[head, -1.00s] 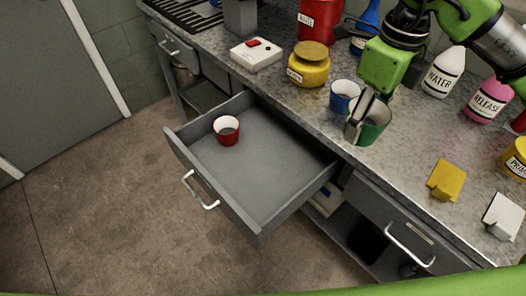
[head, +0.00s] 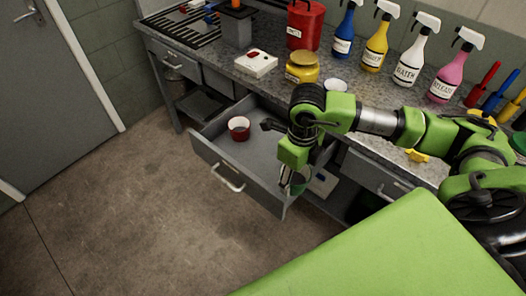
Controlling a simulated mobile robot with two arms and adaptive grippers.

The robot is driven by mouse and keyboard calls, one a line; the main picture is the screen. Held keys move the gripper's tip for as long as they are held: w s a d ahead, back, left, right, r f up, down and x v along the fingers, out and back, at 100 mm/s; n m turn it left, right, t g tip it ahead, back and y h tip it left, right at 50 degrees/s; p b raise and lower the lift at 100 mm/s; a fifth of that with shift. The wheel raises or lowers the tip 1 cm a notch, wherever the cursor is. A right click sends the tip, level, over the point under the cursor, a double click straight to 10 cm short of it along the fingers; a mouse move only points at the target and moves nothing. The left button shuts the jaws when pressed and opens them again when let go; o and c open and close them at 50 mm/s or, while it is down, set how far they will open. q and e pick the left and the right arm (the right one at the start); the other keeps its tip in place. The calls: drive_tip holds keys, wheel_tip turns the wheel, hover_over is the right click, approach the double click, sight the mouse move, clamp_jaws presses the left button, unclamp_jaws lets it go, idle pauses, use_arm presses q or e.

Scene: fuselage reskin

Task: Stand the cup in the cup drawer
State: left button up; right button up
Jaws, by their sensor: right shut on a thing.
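The drawer (head: 222,172) is pulled open from the workbench. A red cup (head: 239,130) with a pale inside stands in it at the left. My right gripper (head: 286,181) is pointing down at the drawer's right front corner, shut on a green cup (head: 300,183). The green cup is partly hidden by my gripper and arm, and I cannot tell its exact height over the drawer. A cup with a white rim (head: 336,84) stands on the bench behind my arm, mostly hidden. My left gripper is not in view.
A yellow jar (head: 302,68), a white box with a red button (head: 256,64) and a red canister (head: 304,25) stand on the bench. Several spray bottles line the back. The middle of the drawer floor looks free, partly covered by my arm.

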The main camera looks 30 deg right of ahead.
drive_tip(key=w+d+f+b, duration=0.1)
drive_tip(key=w+f+b, duration=0.1)
drive_tip(key=w, duration=0.1)
drive_tip(key=w+d+f+b, duration=0.2)
drive_tip(key=w+f, duration=0.1)
drive_tip(key=w, duration=0.1)
drive_tip(key=w+d+f+b, duration=0.1)
drive_tip(key=w+f+b, duration=0.2)
drive_tip(key=w, duration=0.1)
drive_tip(key=shift+d+f, duration=0.2)
drive_tip(key=shift+w+d+f+b, duration=0.2)
drive_tip(key=shift+w+f+b, duration=0.1)
drive_tip(key=shift+w, duration=0.05)
drive_tip(key=shift+w+d+f+b, duration=0.1)
drive_tip(key=shift+w+f+b, duration=0.2)
drive_tip(key=shift+f+b, duration=0.2)
wheel_tip(320, 180, down, 3)
drive_tip(key=shift+f+b, duration=0.1)
drive_tip(key=shift+b, duration=0.9)
drive_tip(key=shift+w, duration=0.1)
drive_tip(key=shift+r, duration=0.2)
